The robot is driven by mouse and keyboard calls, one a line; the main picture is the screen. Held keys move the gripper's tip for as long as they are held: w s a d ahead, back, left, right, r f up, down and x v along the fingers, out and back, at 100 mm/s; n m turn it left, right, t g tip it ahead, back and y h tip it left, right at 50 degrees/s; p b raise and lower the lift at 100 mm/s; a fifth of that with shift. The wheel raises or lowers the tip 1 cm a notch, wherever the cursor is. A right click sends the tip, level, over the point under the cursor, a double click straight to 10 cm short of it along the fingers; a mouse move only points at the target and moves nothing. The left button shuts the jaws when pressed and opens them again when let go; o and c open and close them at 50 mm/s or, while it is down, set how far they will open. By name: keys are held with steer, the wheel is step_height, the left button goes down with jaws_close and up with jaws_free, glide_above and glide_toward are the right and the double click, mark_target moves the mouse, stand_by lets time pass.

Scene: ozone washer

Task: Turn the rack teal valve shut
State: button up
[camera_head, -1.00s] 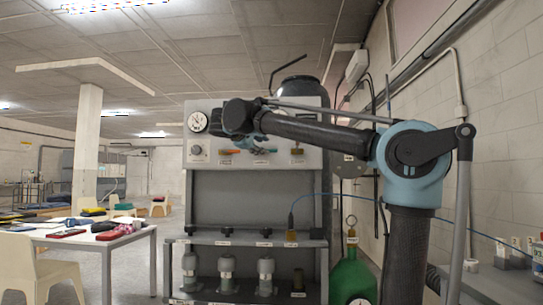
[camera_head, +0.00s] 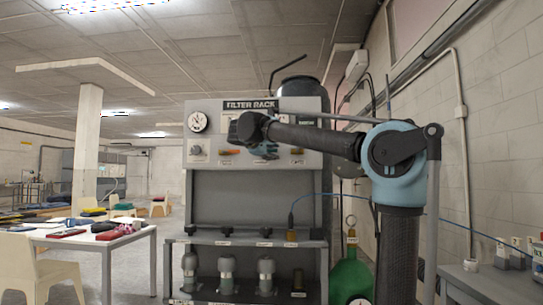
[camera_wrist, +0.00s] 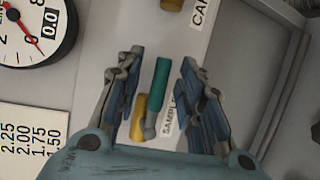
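The teal valve handle (camera_wrist: 159,84) is a straight bar in the wrist view, beside a yellow valve body (camera_wrist: 138,116) and a partly covered "SAMPLE" label (camera_wrist: 172,115). My gripper (camera_wrist: 160,64) is open, with one finger on each side of the teal handle. Gaps show between the handle and both fingers; the depth between them is hard to tell. In the head view my gripper (camera_head: 266,149) is in front of the rack panel (camera_head: 312,130), and the teal handle cannot be told apart from the fingers there.
An orange-handled valve (camera_head: 229,152) is left of my gripper and a brass-coloured valve (camera_head: 297,150) is right of it. A pressure gauge (camera_wrist: 32,30) lies close by in the wrist view. Below, a shelf (camera_head: 210,236) holds several canisters; a green cylinder (camera_head: 350,278) stands at right.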

jaws_close()
